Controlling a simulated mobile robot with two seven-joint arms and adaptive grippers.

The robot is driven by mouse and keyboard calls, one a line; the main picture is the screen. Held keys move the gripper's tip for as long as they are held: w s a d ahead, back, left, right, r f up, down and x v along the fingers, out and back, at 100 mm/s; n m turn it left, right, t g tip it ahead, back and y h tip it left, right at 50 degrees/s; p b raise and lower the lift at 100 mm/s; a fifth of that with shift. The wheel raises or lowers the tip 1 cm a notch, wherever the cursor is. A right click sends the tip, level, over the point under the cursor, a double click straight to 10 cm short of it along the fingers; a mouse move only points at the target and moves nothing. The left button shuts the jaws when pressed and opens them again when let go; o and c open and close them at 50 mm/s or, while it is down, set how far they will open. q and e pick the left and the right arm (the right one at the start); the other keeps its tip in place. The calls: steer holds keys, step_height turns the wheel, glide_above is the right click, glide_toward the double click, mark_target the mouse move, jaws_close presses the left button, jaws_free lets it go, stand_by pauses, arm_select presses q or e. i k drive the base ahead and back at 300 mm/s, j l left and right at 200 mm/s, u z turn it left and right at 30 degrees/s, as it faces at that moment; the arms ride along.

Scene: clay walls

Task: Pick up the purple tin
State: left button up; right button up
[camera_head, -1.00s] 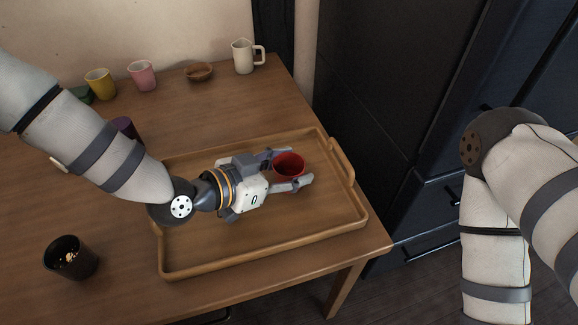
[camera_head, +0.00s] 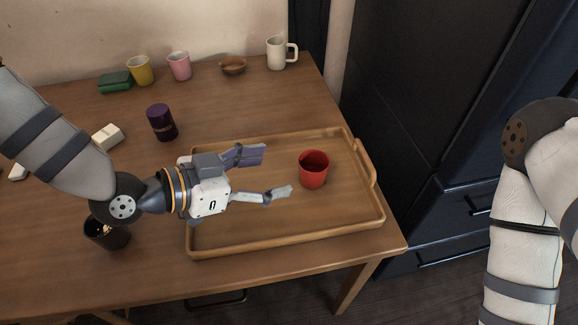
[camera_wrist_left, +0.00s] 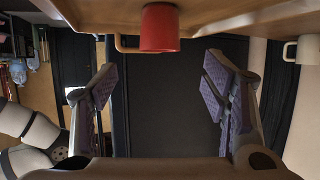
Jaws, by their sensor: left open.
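The purple tin (camera_head: 161,122) is a dark purple cylinder with a darker lower part. It stands upright on the table in the head view, left of the tray's back left corner. My left gripper (camera_head: 270,174) is open and empty above the wooden tray (camera_head: 290,241). It is to the right of the tin and in front of it, with its fingers pointing right. In the left wrist view the open fingers (camera_wrist_left: 160,88) have nothing between them. The tin is not seen in that view. My right arm shows at the right of the head view, but its gripper is out of frame.
A red cup (camera_head: 313,170) stands on the tray just beyond my left fingertips. A black cup (camera_head: 106,233) is partly behind my left arm. A yellow cup (camera_head: 140,71), pink cup (camera_head: 179,66), wooden bowl (camera_head: 233,65) and white mug (camera_head: 277,53) line the back.

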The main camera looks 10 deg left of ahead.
mark_target(159, 116)
steer(key=k, duration=1)
